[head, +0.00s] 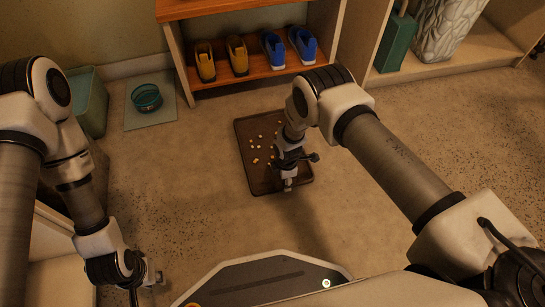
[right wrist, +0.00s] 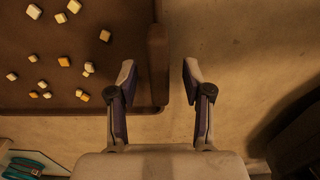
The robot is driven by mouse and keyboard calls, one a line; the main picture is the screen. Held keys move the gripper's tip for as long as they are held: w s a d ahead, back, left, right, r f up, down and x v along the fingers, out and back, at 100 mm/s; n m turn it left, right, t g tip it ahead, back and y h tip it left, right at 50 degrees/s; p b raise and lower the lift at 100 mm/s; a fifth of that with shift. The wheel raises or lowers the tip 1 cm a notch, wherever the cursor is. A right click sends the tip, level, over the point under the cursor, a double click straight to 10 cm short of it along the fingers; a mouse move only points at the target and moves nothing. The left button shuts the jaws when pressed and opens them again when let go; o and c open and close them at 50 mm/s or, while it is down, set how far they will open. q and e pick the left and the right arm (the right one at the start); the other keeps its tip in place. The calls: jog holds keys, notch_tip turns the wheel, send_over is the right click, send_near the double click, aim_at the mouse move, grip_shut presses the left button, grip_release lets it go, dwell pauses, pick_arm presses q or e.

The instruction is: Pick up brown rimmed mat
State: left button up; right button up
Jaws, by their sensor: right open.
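The brown rimmed mat (head: 245,129) lies flat on the floor in front of the shoe shelf, with several small pale and orange pieces on it. In the right wrist view its raised rim (right wrist: 158,55) runs up the middle, with the mat's inside to the left. My right gripper (head: 288,185) is at the mat's near right edge and hides part of it. In the right wrist view this gripper (right wrist: 158,74) is open, its fingers on either side of the rim; I cannot tell whether they touch it. My left gripper (head: 146,281) is low at the left, away from the mat; its jaws are unclear.
A wooden shelf (head: 240,82) with yellow and blue shoes stands behind the mat. A teal bowl (head: 146,98) sits on a pale mat (head: 133,120) at the left, beside a green bin (head: 90,103). The floor right of the brown mat is clear.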

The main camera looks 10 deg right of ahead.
jog(key=shift+f, duration=0.5)
jog(key=shift+r, duration=0.2)
jog(key=shift+c, duration=0.4)
grip_shut()
jog(key=shift+w, duration=0.1)
jog(key=shift+r, duration=0.1)
